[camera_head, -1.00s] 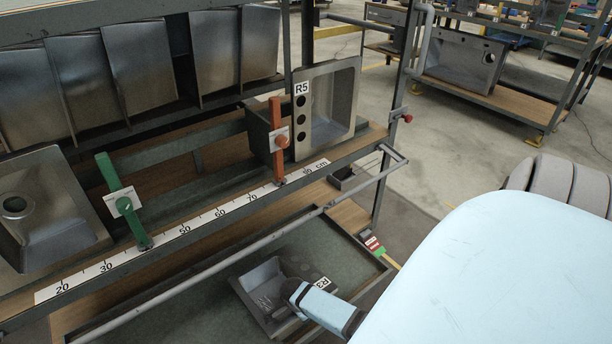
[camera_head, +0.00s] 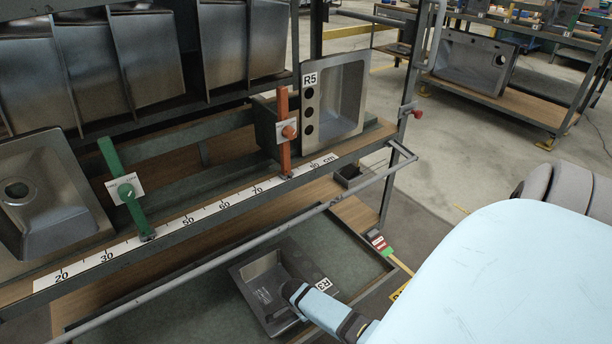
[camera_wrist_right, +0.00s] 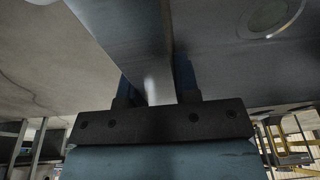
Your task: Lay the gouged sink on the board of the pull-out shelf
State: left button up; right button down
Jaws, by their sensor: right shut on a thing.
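The gouged sink (camera_head: 259,286) is a grey metal basin with pale scratch marks inside and an R3 tag (camera_head: 322,284) beside my gripper. In the head view it is over the green board (camera_head: 210,314) of the pull-out shelf, low down, opening upward. I cannot tell whether it touches the board. My right gripper (camera_head: 292,292), with pale blue links, is shut on the sink's wall at its right side. The right wrist view shows the metal wall (camera_wrist_right: 158,85) between the fingers and a round drain (camera_wrist_right: 270,16) at upper right. My left gripper is not in view.
Above the shelf, a rack ledge with a centimetre scale (camera_head: 190,218) carries a green stop (camera_head: 125,188), an orange stop (camera_head: 284,130), the R5 sink (camera_head: 345,95) and another sink (camera_head: 45,195) at left. A grey rail (camera_head: 250,255) crosses in front. Bare board lies left of the held sink.

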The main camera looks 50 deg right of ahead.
jog(key=shift+s+a+f, duration=0.1)
jog(key=shift+s+f, duration=0.2)
jog(key=shift+f, duration=0.25)
dwell(0.4)
jog(key=shift+a+f, duration=0.1)
jog(key=shift+f, duration=0.05)
dwell(0.3)
jog(key=c, duration=1.1)
grip_release()
jog(key=o, duration=0.3)
jog(key=shift+f, duration=0.2)
jog(key=shift+r, duration=0.1)
